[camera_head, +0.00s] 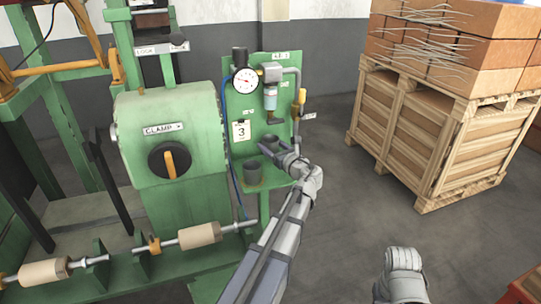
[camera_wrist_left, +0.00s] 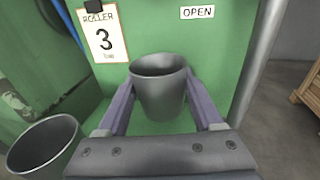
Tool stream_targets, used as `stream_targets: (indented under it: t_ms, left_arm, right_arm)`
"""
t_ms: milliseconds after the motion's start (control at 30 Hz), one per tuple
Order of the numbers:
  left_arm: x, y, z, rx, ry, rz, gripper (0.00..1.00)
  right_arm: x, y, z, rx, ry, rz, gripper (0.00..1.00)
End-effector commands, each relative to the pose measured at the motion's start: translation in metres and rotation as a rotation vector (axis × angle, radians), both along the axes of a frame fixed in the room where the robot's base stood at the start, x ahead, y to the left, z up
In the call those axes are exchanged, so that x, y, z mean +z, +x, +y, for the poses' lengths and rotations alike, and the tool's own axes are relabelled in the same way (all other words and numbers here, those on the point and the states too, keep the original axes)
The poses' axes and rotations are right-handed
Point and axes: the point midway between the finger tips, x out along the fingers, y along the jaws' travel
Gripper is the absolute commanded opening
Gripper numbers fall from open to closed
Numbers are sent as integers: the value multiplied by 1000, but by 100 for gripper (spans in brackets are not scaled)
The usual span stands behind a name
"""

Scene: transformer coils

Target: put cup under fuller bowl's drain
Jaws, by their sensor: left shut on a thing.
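My left gripper (camera_head: 273,150) is shut on a dark grey cup (camera_wrist_left: 160,95), with one finger on each side of it in the left wrist view. The cup is upright, in front of the green panel (camera_head: 247,107). In the head view it is below the clear bowl (camera_head: 270,98) and its dark drain (camera_head: 273,121); whether it is exactly under the drain I cannot tell. A second dark cup (camera_head: 252,173) stands on the small green shelf, lower left of the held one; it also shows in the left wrist view (camera_wrist_left: 43,145).
A pressure gauge (camera_head: 245,81) and a card marked 3 (camera_head: 241,130) are on the panel. A grey pipe (camera_head: 297,95) runs down its right side. The green clamp machine (camera_head: 170,130) stands left. A crate on a pallet (camera_head: 430,135) stands right, with clear floor between.

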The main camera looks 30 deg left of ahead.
Motion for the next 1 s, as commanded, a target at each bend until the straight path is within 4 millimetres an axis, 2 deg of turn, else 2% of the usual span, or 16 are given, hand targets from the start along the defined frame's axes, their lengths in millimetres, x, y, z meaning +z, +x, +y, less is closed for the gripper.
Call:
stream_targets:
  t_ms: [33, 200, 667, 700, 933, 1000]
  left_arm:
    - [-12, 0, 0, 0, 0, 0, 13]
    - [-31, 1, 1, 0, 0, 0, 13]
    - [-35, 3, 3, 0, 0, 0, 13]
    - [-33, 3, 3, 0, 0, 0, 72]
    - [-33, 3, 3, 0, -1, 0, 98]
    - [-33, 2, 3, 0, -1, 0, 98]
  right_arm:
    - [-12, 0, 0, 0, 0, 0, 50]
    - [-31, 0, 0, 0, 0, 0, 50]
    - [-35, 0, 0, 0, 0, 0, 50]
    - [-33, 0, 0, 0, 0, 0, 50]
    - [-33, 0, 0, 0, 0, 0, 50]
    - [-33, 0, 0, 0, 0, 0, 50]
